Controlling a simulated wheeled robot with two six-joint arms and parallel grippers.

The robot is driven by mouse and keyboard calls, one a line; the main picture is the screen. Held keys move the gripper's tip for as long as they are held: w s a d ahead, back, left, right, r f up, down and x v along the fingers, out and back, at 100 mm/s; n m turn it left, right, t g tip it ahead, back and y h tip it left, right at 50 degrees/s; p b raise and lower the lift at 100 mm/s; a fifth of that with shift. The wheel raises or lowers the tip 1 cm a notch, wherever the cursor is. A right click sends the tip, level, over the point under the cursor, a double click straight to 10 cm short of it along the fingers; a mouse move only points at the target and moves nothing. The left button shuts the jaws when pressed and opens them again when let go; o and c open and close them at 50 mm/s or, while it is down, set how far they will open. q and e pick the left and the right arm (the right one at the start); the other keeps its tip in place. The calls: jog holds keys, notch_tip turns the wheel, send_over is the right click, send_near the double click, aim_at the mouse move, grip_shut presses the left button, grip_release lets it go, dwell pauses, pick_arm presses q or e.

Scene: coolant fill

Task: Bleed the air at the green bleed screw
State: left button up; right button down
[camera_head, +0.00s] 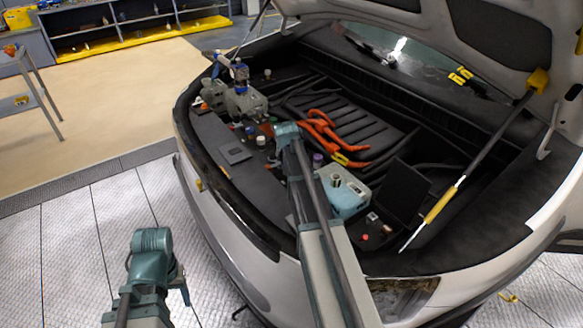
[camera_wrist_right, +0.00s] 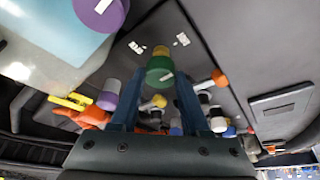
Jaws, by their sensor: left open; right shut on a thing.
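The green bleed screw (camera_wrist_right: 160,70) shows in the right wrist view as a round green piece between the two blue fingers of my right gripper (camera_wrist_right: 160,75), which is shut on it. In the head view my right arm reaches over the car's open bay, and its wrist hides the right fingers and the screw. My left gripper (camera_head: 184,288) is open and empty, low outside the car at the bottom left. Only a small part of it shows, beneath the teal wrist.
A pale blue reservoir (camera_head: 345,192) stands beside my right arm, with a purple cap (camera_wrist_right: 100,12) close by. Orange hoses (camera_head: 320,128) run across the bay. A yellow-gripped strut (camera_head: 440,205) holds the lid.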

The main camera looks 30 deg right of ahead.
dwell(0.3)
jog(key=shift+c, duration=1.9)
grip_release()
jog(key=shift+r, duration=0.15)
jog(key=p+v, duration=1.2)
jog(key=v, duration=0.1)
jog(key=shift+r+p, duration=0.25)
jog(key=shift+p, duration=0.15)
jog(key=shift+a, duration=0.15)
